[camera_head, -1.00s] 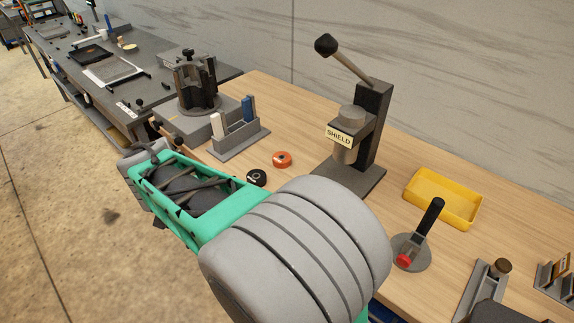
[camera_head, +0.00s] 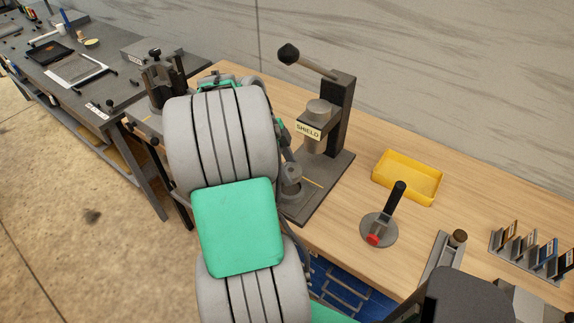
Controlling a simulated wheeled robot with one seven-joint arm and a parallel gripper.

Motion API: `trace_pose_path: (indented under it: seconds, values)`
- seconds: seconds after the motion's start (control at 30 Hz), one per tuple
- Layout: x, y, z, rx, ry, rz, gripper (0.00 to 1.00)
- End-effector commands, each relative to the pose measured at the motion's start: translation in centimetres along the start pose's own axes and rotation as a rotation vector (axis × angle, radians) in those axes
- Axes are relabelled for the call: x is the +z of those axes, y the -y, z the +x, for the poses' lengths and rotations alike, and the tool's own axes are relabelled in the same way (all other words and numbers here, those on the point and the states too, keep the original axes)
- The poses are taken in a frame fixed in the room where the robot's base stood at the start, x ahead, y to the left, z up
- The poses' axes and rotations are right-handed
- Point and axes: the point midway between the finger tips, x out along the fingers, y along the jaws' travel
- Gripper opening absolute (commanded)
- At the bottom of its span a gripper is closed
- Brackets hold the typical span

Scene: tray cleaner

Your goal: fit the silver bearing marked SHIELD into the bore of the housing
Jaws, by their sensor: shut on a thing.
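A grey round part (camera_head: 291,176) shows at the front of the dark base plate of the press. It is small and partly covered, so I cannot tell whether it is the bearing, the housing or both. My gripper (camera_head: 286,156) is mostly hidden behind my arm. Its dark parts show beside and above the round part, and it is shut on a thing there. No bore can be made out. A cream label reading SHIELD (camera_head: 308,131) is on the head of the press (camera_head: 341,115), above the base and away from the round part.
A yellow tray (camera_head: 407,180) and a round grey stand with a black handle and red tip (camera_head: 379,229) are right of the press. A rack of labelled slots (camera_head: 528,250) stands far right. My arm covers the bench's left part. A dark bench (camera_head: 120,85) lies beyond.

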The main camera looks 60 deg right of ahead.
Motion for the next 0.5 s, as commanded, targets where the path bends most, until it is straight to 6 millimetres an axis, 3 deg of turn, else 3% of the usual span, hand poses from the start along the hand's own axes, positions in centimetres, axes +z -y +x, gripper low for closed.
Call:
trace_pose_path:
  seconds: [0.17, 0.5]
  values:
    - [0.2, 0.0, 0.0, -0.002, -0.001, -0.002, 0.04]
    - [1.3, 0.0, 2.8, -0.002, -0.002, -0.003, 0.04]
